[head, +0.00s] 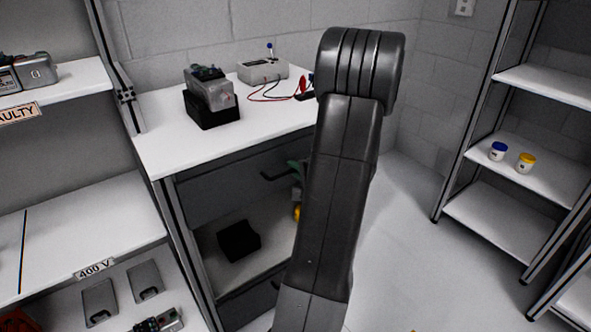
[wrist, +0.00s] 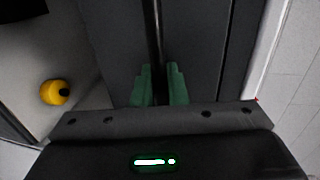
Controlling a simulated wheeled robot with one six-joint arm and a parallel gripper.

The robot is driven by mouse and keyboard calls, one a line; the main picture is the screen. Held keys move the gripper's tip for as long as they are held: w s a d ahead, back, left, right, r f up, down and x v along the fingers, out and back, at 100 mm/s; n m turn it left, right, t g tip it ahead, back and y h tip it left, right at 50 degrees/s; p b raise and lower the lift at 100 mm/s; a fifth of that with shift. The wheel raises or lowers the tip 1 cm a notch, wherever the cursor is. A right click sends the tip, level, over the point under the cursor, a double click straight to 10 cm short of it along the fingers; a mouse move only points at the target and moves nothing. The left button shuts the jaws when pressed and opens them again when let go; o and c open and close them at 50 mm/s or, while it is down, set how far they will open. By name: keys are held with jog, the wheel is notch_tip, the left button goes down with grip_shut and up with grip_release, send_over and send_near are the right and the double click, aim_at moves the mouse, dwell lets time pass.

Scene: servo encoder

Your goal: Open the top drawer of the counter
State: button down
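The counter (head: 160,150) has a dark grey top drawer (head: 215,188) below its white top. The drawer front looks flush with the counter. A dark bar handle (head: 272,177) sticks out from it, and part of it is hidden behind my arm. My gripper's green fingers (head: 294,168) are at the handle's right part, mostly hidden by my arm. In the wrist view, the fingers (wrist: 160,86) stand close on both sides of the dark handle bar (wrist: 155,35) and appear shut on it.
An open shelf below the drawer holds a black box (head: 239,241) and a yellow item (wrist: 55,92).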

jog(key=shift+s, duration=0.1)
jog(key=f+b+v, duration=0.3)
jog(key=b+v, duration=0.1)
jog(key=v, duration=1.1)
jog(key=s+f+b+v, duration=0.1)
jog(key=f+b+v, duration=0.2)
jog(key=v, duration=1.2)
jog(key=shift+s+d+f+b, duration=0.15)
jog(key=shift+s+d+b, duration=0.1)
jog(key=shift+d+b, duration=0.4)
jog(key=shift+a, duration=0.1)
jog(key=c, duration=1.6)
grip_release()
jog(key=shift+o, duration=0.2)
